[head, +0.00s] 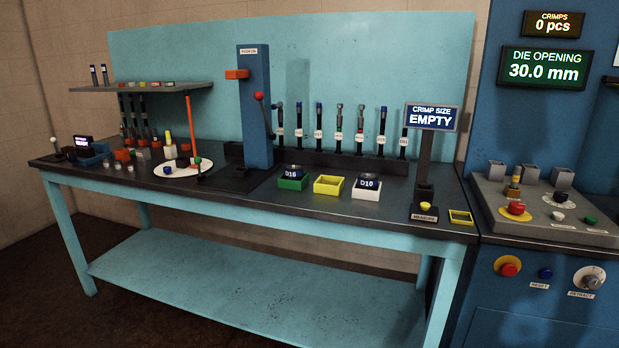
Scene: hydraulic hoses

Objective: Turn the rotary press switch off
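A rotary switch (589,278) sits on the blue front panel of the press cabinet (520,318), at the lower right. It has a grey knob on a round pale dial, with a small label below that seems to read RETRACT. Its exact pointing direction is too small to tell. A red button on a yellow ring (508,267) and a blue button (546,273) labelled RESET are to its left. The die opening display (543,67) reads 30.0 mm, and the crimps display (554,23) reads 0 pcs. Neither of my grippers is in view.
A long workbench (250,198) fills the left and middle, with hoses, coloured trays and a blue upright press. A crimp size sign (432,117) reads EMPTY. A grey ledge (545,225) with cups and coloured knobs juts above the switch panel. No object blocks the switch's front.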

